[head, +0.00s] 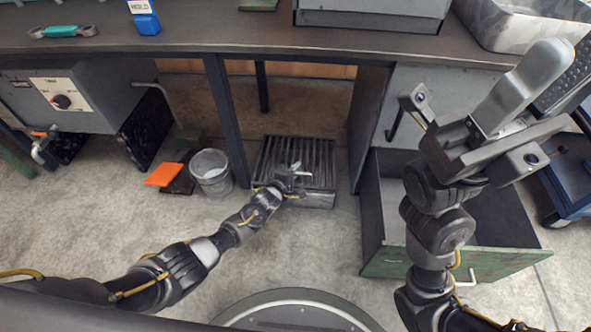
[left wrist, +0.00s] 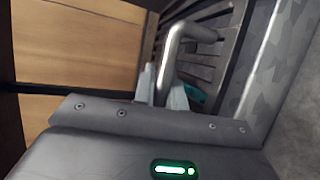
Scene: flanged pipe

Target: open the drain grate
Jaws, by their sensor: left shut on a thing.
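The drain grate (head: 311,151) is a dark slatted rectangle at floor level under the bench, in the middle of the head view. Its slats (left wrist: 215,40) also show in the left wrist view. A bent grey metal handle (left wrist: 187,36) stands up in front of them. My left gripper (head: 291,177) is over the front part of the grate. In the left wrist view its pale fingertips (left wrist: 163,82) are shut on the handle's upright part. My right gripper (head: 535,95) is raised at the right, away from the grate; its finger gap is unclear.
A grey bucket (head: 211,174) and an orange item (head: 164,175) lie left of the grate. An open green-fronted drawer (head: 455,262) stands at the right. The bench top (head: 240,38) and its legs frame the space. A teal object (left wrist: 196,94) shows among the slats.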

